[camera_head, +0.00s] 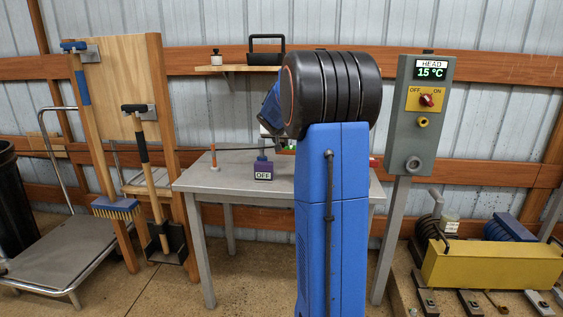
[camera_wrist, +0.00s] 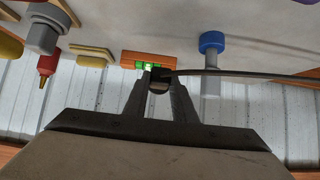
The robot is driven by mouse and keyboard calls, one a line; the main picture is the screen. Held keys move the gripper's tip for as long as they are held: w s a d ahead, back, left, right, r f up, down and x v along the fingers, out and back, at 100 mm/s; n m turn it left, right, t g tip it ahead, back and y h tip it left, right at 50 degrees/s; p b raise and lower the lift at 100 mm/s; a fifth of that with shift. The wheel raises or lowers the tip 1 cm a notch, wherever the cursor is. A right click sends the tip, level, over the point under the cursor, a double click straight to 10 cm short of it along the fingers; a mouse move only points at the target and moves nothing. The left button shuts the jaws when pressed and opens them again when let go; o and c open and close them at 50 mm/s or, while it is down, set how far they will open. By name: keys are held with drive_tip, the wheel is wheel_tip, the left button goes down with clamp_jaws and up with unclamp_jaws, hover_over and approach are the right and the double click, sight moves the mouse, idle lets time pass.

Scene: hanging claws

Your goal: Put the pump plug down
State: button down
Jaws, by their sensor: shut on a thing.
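In the wrist view my gripper (camera_wrist: 159,88) is shut on the pump plug (camera_wrist: 160,75), a small dark piece between the fingertips. A dark cable (camera_wrist: 240,74) runs from it to the right. The plug appears close to an orange block with green lights (camera_wrist: 148,59); I cannot tell whether they touch. The cable (camera_head: 238,149) shows there above the grey table (camera_head: 228,182).
A blue-capped post (camera_wrist: 212,42) and a red pointed tool (camera_wrist: 47,64) stand near the gripper in the wrist view. In the head view an orange peg (camera_head: 213,155) stands at the table's left. A grey control panel (camera_head: 420,100) reading 15 °C is at right. The table's front left is clear.

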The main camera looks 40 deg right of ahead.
drive_tip(key=shift+f, duration=3.7)
drive_tip(key=c, duration=1.5)
unclamp_jaws()
drive_tip(key=shift+f, duration=0.1)
drive_tip(key=shift+o, duration=0.2)
